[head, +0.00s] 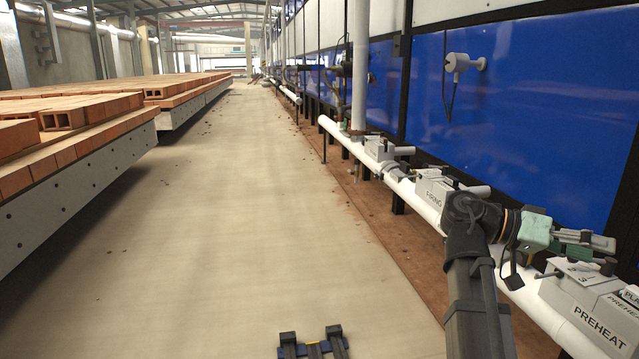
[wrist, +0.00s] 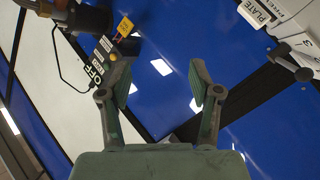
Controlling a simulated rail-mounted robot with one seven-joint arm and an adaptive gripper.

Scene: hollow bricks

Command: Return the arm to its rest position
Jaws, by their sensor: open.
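My arm (head: 468,270) rises at the lower right of the head view, bent at the elbow towards the wall on the right. My gripper (head: 600,240) is above the grey box marked PREHEAT (head: 598,325), beside the pipe. In the wrist view my gripper (wrist: 160,85) is open, with its two green-padded fingers spread apart. Nothing is held between them; only the blue wall panel (wrist: 165,25) shows behind. Whether any part of my gripper touches the box cannot be told.
A white pipe (head: 545,312) carries grey boxes, one marked FIRING (head: 440,190). An OFF tag (wrist: 97,68) and yellow tag (wrist: 125,27) hang near the left finger in the wrist view. Brick-laden cars (head: 75,185) stand at left. The floor aisle (head: 220,220) is clear.

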